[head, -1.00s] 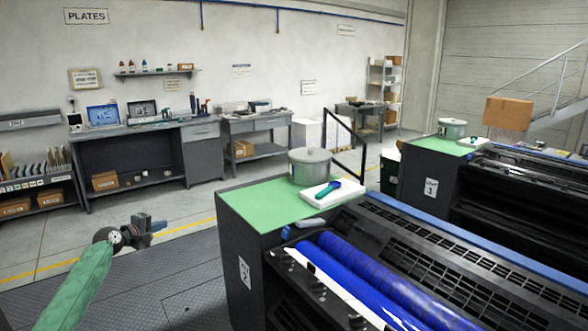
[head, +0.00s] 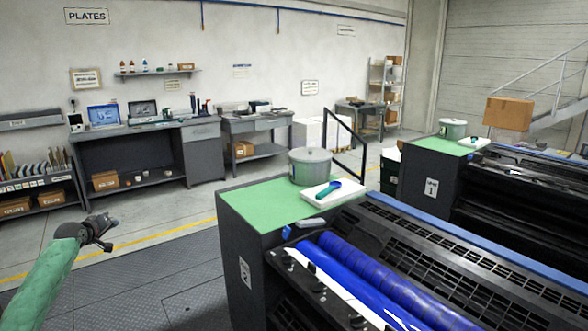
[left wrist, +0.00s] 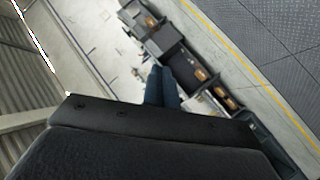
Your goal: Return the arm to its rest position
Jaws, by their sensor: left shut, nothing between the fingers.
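My left arm, in a green sleeve, comes in from the lower left in the head view. Its gripper (head: 108,246) is over the floor, left of the near press unit, and is shut with nothing in it. In the left wrist view the dark closed fingers (left wrist: 161,88) show against the far wall and workbenches, and the dark gripper body fills the bottom. My right gripper is in neither view.
The near press unit (head: 243,230) has a green top with a grey lidded pot (head: 310,167) and a white tray (head: 318,196) holding a blue-green tool (head: 326,190). A second press unit (head: 428,180) stands behind right. Workbenches (head: 145,160) line the wall. Floor around my gripper is clear.

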